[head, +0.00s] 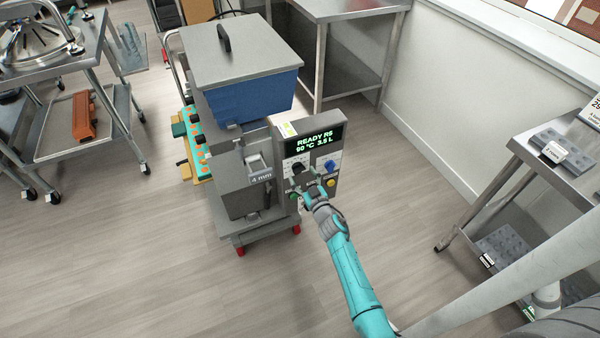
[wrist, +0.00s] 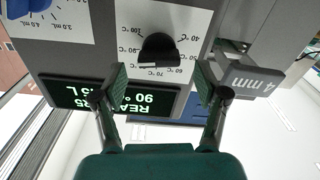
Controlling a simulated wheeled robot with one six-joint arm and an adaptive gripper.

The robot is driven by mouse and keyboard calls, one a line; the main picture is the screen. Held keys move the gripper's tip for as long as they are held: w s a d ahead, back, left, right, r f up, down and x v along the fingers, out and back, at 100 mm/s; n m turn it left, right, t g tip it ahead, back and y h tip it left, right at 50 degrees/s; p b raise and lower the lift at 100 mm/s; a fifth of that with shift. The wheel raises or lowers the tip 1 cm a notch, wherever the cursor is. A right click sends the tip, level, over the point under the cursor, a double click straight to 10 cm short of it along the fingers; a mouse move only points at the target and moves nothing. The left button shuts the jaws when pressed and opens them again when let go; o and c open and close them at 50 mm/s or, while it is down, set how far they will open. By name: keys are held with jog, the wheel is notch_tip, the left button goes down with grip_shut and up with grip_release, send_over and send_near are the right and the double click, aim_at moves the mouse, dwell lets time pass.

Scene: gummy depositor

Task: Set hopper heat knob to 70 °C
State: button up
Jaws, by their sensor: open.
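The black heat knob (wrist: 158,50) is on the depositor's control panel, ringed by a white temperature scale (wrist: 192,22) with marks from 40 to 100 °C, upside down in the wrist view. I cannot tell for certain which mark its pointer meets. The green display (head: 314,141) reads READY and 90 °C, with 3.5 L beside it. My gripper (wrist: 161,86) is open, its two fingers either side of the knob's position in the picture, with nothing between them. In the head view my gripper (head: 306,194) is close in front of the panel.
A blue knob (head: 328,166) with mL marks and a yellow button (head: 331,183) sit right of the heat knob. A grey "4 mm" lever tag (wrist: 256,82) juts out close to one finger. A blue hopper (head: 252,98) stands above; floor in front is clear.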

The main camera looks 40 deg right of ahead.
aim_at(299, 169)
jog(key=shift+x, duration=1.15)
jog(key=c, duration=1.2)
jog(key=shift+o, duration=0.2)
